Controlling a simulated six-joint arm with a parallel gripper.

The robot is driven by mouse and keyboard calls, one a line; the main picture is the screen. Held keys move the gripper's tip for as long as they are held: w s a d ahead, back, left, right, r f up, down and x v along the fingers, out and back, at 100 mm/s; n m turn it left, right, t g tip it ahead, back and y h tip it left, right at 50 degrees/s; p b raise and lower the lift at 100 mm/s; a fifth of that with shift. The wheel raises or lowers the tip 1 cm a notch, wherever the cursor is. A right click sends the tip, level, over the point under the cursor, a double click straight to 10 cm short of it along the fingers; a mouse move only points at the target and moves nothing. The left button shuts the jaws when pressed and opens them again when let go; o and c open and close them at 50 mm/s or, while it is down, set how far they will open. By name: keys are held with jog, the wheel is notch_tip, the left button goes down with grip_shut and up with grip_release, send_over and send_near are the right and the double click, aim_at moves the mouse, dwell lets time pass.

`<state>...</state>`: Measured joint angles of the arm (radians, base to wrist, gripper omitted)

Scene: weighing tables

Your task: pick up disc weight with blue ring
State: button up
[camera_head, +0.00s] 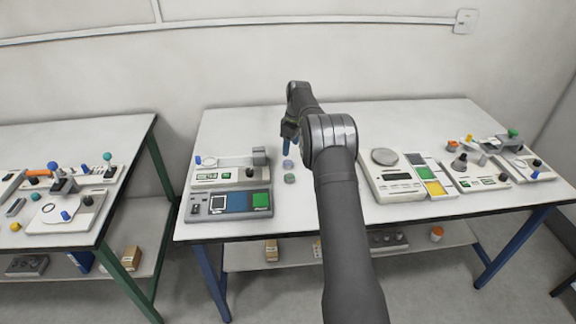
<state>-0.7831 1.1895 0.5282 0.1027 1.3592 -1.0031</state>
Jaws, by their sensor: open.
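A small disc with a blue-violet look (288,164) lies on the white table, left of my arm; it seems to be the disc weight with the blue ring, though it is too small to make out the ring clearly. A second small disc, greyish green (290,178), lies just in front of it. My gripper (287,150) points down with its blue fingers just behind and above the bluish disc. It is open. I cannot tell the exact height of the fingertips over the table.
Further right are more instruments and loose weights. A second table (118,131) stands left, across a gap.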

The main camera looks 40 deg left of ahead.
aim_at(288, 162)
jog(key=f, duration=0.5)
jog(key=a+f, duration=0.1)
jog(key=f, duration=0.1)
jog(key=shift+s+f, duration=0.25)
jog(key=shift+f, duration=0.1)
jog(key=c, duration=1)
jog(key=shift+c, duration=0.9)
jog(key=shift+r, duration=0.15)
